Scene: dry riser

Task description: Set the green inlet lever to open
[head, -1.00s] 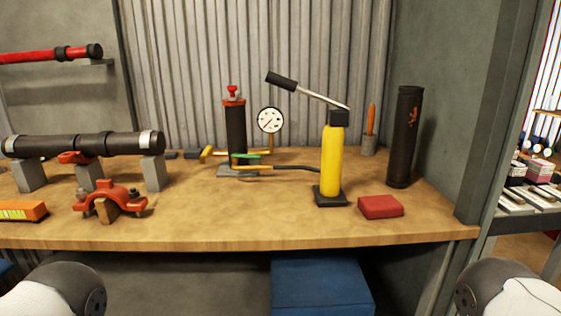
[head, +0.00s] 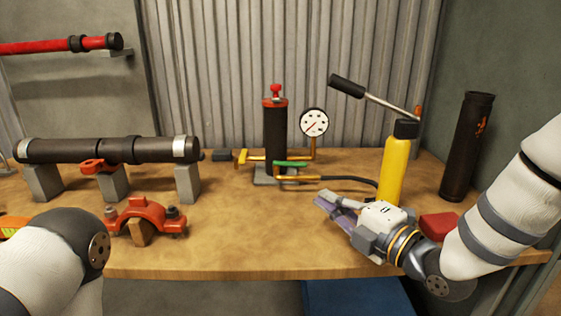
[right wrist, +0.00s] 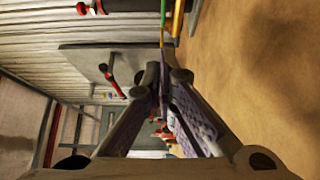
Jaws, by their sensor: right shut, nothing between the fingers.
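The green inlet lever (head: 290,164) is a short bar lying roughly level on the brass pipework at the foot of the black cylinder with the red top (head: 276,130). It also shows as a thin green strip at the top of the right wrist view (right wrist: 177,18). My right gripper (head: 322,202) is shut and empty, in front of the lever and a little to its right, apart from it. Its fingers fill the middle of the right wrist view (right wrist: 166,85). My left gripper is out of view; only part of my left arm shows.
The yellow hand pump (head: 393,170) stands behind my right gripper, with a black hose running to the pipework. A pressure gauge (head: 314,122) rises right of the cylinder. A red clamp (head: 146,212) and a black pipe on blocks (head: 100,150) are at left. The bench front centre is clear.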

